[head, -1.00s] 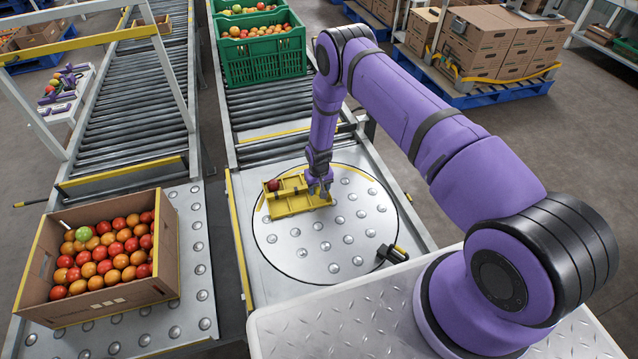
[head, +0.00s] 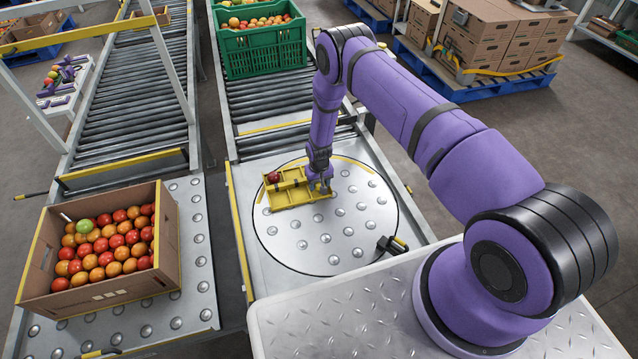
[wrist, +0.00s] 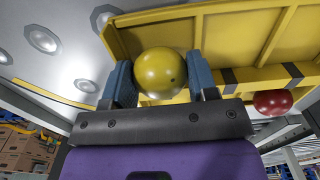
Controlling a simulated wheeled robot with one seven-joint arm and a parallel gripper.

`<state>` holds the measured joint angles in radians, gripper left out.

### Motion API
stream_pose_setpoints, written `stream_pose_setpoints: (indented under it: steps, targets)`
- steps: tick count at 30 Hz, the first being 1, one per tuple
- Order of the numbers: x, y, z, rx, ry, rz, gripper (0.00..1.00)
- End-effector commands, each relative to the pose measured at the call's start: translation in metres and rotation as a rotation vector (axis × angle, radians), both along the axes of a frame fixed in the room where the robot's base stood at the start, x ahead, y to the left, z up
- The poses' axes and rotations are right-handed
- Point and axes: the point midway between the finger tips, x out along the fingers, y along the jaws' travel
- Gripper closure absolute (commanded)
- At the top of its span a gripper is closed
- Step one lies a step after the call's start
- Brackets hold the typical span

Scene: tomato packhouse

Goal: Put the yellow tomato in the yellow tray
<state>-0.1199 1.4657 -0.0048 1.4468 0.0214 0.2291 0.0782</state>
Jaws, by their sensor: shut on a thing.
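The yellow tray (head: 287,207) lies on the round steel plate and is split into compartments by low walls. Its open side also shows in the wrist view (wrist: 225,40). My gripper (head: 322,189) is at the tray's right end. In the wrist view my gripper (wrist: 162,82) is shut on the yellow tomato (wrist: 160,70), one blue-grey finger on each side. The tomato overlaps the tray in that view; I cannot tell whether it touches it. In the head view the gripper hides the tomato. A dark red tomato (head: 273,177) sits at the tray's left end.
A carton (head: 110,293) full of red and orange tomatoes, with one green, stands at the left. A green crate (head: 262,58) of tomatoes is on the rollers behind. A black-and-yellow handle (head: 392,245) is at the plate's right edge. The plate's front is clear.

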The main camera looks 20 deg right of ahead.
Motion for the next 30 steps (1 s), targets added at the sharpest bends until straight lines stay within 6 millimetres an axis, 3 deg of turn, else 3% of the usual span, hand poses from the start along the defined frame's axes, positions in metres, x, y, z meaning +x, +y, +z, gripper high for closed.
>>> stream_pose_setpoints:
  steps: [28, 30]
  targets:
    - [0.000, 0.000, -0.012, 0.000, 0.000, 0.000, 0.58]
    - [0.000, 0.000, -0.012, 0.000, -0.001, 0.000, 0.35]
